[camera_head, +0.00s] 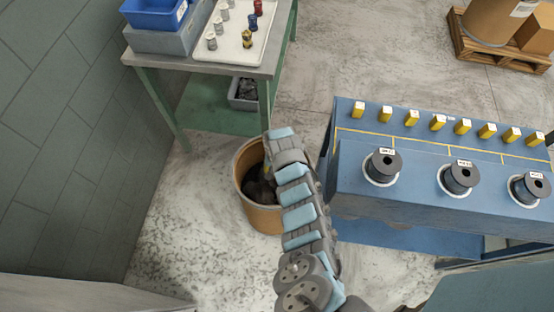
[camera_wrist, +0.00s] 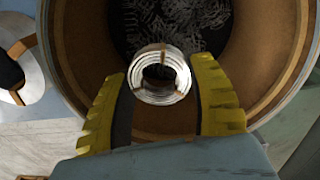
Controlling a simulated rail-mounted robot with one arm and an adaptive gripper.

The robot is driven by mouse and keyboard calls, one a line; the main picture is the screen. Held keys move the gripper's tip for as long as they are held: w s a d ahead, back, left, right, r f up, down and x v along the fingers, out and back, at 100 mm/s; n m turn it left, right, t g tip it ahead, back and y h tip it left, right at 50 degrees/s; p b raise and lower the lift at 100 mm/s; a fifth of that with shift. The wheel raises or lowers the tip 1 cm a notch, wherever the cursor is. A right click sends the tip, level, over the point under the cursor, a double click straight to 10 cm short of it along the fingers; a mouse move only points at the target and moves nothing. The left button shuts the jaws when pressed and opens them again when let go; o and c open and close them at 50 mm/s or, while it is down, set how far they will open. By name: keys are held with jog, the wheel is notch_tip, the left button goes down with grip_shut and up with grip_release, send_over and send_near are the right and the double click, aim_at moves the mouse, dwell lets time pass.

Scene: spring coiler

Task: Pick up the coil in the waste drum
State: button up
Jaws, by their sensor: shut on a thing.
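The waste drum (camera_head: 252,190) is a brown open-topped drum on the floor between the green table and the blue bench. Its brown inner wall (camera_wrist: 265,50) surrounds the view in the wrist view. A silvery ring-shaped coil (camera_wrist: 160,75) with brown ties sits between the yellow fingers of my gripper (camera_wrist: 160,90). The gripper is shut on the coil, at the drum's mouth or inside it; the exact height is hard to tell. Dark wire scrap (camera_wrist: 180,22) lies at the drum's bottom. In the head view my arm hides the coil and most of the gripper.
A blue bench (camera_head: 350,190) with black spools (camera_head: 383,163) and yellow blocks (camera_head: 438,122) stands right of the drum. A green table (camera_head: 155,72) with a white tray (camera_head: 232,50) and a blue bin (camera_head: 155,12) stands behind. A pallet (camera_head: 500,52) is at the far right.

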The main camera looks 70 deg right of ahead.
jog(key=shift+r+p, duration=0.85)
jog(key=shift+r, duration=0.3)
